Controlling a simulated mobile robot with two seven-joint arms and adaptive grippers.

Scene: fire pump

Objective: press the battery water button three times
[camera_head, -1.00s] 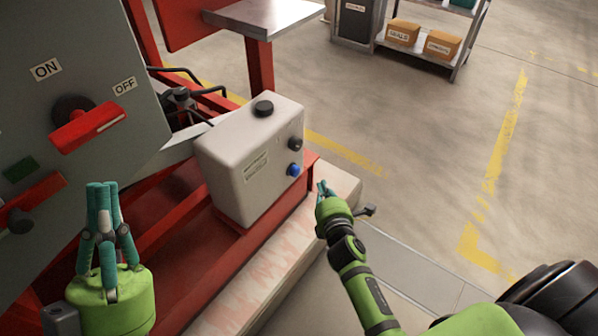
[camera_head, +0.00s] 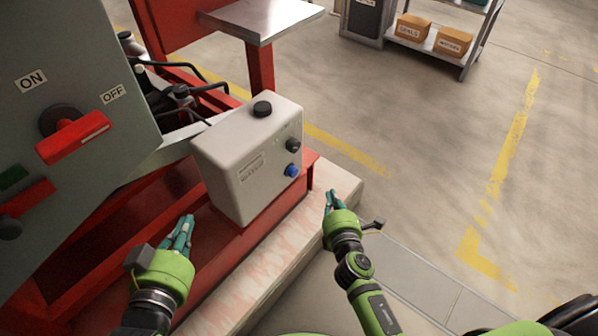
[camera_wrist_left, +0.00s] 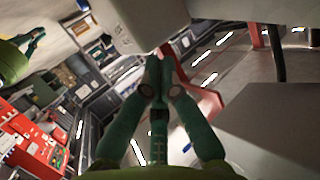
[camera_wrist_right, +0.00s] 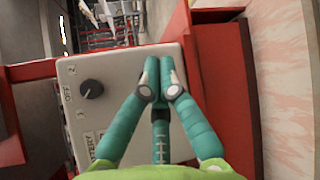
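The pale grey battery water box (camera_head: 235,150) sits on the red frame in the head view. A blue button (camera_head: 292,170) is low on its right side face, below a black knob (camera_head: 293,145). My right gripper (camera_head: 331,197) is to the right of the blue button, apart from it, with its fingers together and empty. In the right wrist view, the box face with the knob (camera_wrist_right: 91,89) shows behind the fingers (camera_wrist_right: 160,68); the button is hidden there. My left gripper (camera_head: 186,222) is left of and below the box, fingers together and empty; it also shows in the left wrist view (camera_wrist_left: 158,58).
A grey panel (camera_head: 60,80) with red ON/OFF handles is at the left. Black hoses (camera_head: 185,90) run behind the box. A red frame and pale ledge (camera_head: 270,250) lie below it. Open floor (camera_head: 430,150) extends to the right; a shelf with boxes (camera_head: 430,38) stands at the back.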

